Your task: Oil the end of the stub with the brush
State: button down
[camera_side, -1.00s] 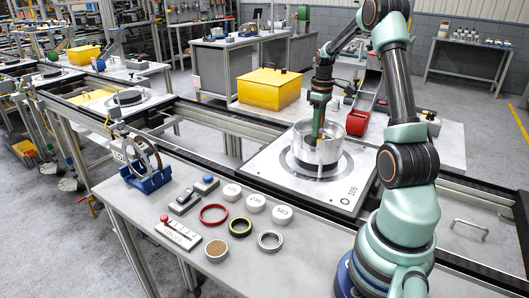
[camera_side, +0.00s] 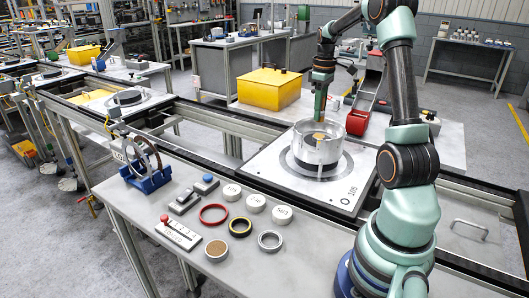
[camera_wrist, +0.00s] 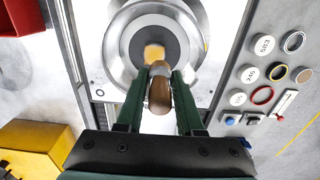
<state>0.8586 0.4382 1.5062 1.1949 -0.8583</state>
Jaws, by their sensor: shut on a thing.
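My gripper (camera_side: 320,116) is above the silver clutch drum (camera_side: 301,158), with its green fingers shut on the brush. In the wrist view, the brush (camera_wrist: 159,92) shows its brown wooden handle between the fingers (camera_wrist: 159,85), with a pale tan tip (camera_wrist: 154,52) pointing at the drum's centre. The drum also shows in the wrist view (camera_wrist: 118,50), with a dark ring inside. A small amber patch shows at the drum's middle in the side view; I cannot tell if it is the stub's end or the bristles. The brush hides part of the centre.
The drum stands on a pale pallet plate (camera_side: 268,180). A yellow box (camera_side: 268,92) and a red bin (camera_side: 357,122) stand behind it. The front bench holds rings, white numbered pucks (camera_side: 255,203) and a blue stand (camera_side: 148,180).

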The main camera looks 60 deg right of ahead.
jog(key=shift+r, duration=1.5)
jog(key=w+a+r, duration=0.1)
jog(key=w+a, duration=0.3)
jog(key=a, duration=0.4)
jog(key=w+a, duration=0.4)
jog(key=a, duration=0.5)
jog(key=s+a, duration=0.1)
jog(key=a, duration=1.7)
jog(key=shift+s, duration=0.25)
jog(key=shift+r, duration=0.1)
